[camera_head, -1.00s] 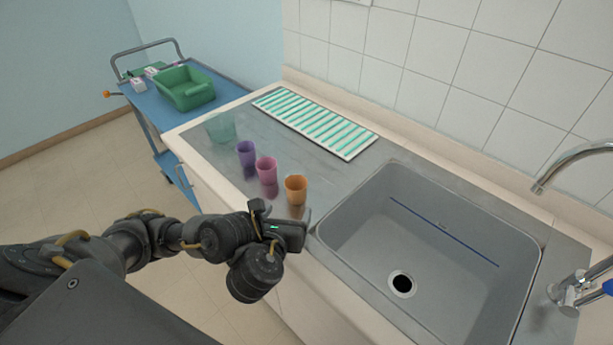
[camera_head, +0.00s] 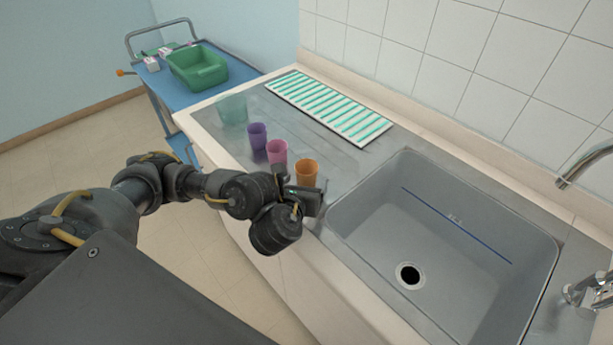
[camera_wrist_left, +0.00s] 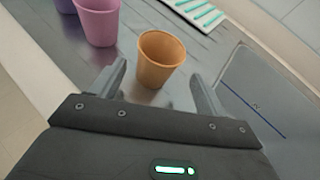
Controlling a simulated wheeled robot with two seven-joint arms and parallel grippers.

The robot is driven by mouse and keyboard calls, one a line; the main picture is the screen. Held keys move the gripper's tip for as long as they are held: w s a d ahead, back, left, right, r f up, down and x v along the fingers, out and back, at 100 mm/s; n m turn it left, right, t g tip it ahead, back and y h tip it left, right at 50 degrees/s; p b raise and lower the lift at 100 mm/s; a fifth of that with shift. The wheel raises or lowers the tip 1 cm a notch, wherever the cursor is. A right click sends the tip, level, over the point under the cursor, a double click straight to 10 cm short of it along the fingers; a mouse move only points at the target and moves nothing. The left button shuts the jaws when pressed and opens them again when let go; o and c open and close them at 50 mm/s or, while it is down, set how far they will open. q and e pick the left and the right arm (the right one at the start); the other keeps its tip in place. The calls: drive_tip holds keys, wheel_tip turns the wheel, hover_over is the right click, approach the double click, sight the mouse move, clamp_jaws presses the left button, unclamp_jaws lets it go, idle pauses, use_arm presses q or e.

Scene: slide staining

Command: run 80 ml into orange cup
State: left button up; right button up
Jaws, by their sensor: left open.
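The orange cup (camera_head: 307,172) stands upright and empty-looking on the metal counter, left of the sink. My left gripper (camera_head: 304,188) is at the counter's front edge, just in front of the cup. In the left wrist view my gripper (camera_wrist_left: 160,92) is open, and the orange cup (camera_wrist_left: 161,58) stands between and slightly beyond its fingertips, not held. The sink (camera_head: 440,235) is to the right, with the tap (camera_head: 585,165) over its right side. A blue line (camera_head: 455,222) runs along the sink's inner wall. My right gripper is not in view.
A pink cup (camera_head: 277,152) and a purple cup (camera_head: 258,136) stand close left of the orange one, with a clear greenish beaker (camera_head: 232,110) beyond. A white rack with green strips (camera_head: 330,108) lies behind. A blue trolley (camera_head: 180,97) holds a green basin (camera_head: 197,68).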

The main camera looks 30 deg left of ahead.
sight(309, 172)
use_arm(q)
drive_tip(key=b+x, duration=0.1)
drive_tip(key=x, duration=0.3)
drive_tip(key=shift+a+f, duration=0.25)
drive_tip(key=shift+w+a+f, duration=0.1)
drive_tip(key=shift+w+f, duration=0.1)
drive_tip(key=shift+w, duration=0.3)
drive_tip(key=c, duration=1)
drive_tip(key=shift+r, duration=0.1)
